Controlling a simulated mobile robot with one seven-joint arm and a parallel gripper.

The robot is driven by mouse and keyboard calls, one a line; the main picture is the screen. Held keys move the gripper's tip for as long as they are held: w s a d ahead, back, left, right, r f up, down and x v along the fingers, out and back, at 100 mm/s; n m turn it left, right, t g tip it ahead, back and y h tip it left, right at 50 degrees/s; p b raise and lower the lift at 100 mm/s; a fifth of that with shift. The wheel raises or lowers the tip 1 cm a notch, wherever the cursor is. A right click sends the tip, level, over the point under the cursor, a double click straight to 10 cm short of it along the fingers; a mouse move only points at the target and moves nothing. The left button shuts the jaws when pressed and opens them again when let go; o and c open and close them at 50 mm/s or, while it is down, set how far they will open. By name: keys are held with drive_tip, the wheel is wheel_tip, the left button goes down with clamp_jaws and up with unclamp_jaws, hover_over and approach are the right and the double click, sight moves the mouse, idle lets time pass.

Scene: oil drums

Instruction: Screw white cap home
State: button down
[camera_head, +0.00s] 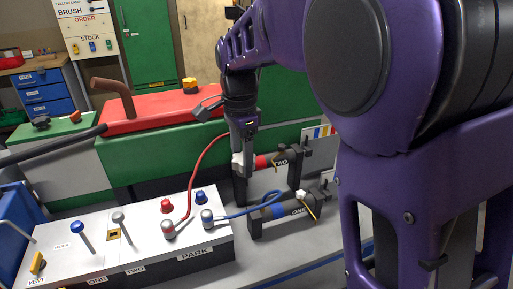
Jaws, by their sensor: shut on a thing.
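My gripper (243,160) points down at the left end of the black cylinder marked TWO (281,161), which has a red band. It is shut on a small pale piece (237,159), which looks like the white cap. The fingers and wrist hide most of it, so I cannot tell how it sits. Another small white knob (301,194) shows above the black cylinder marked ONE (275,212), which has a blue band.
A white panel box (140,235) marked PARK stands in front, with knobs and levers. A red hose (199,165) rises from it to behind my gripper. A blue hose (245,212) runs to ONE. My arm blocks the right side.

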drive_tip(key=s+a, duration=0.1)
drive_tip(key=a, duration=3)
drive_tip(key=shift+s+a+f, duration=0.25)
drive_tip(key=shift+a+f, duration=0.05)
drive_tip(key=shift+f, duration=0.15)
drive_tip(key=shift+a, duration=0.1)
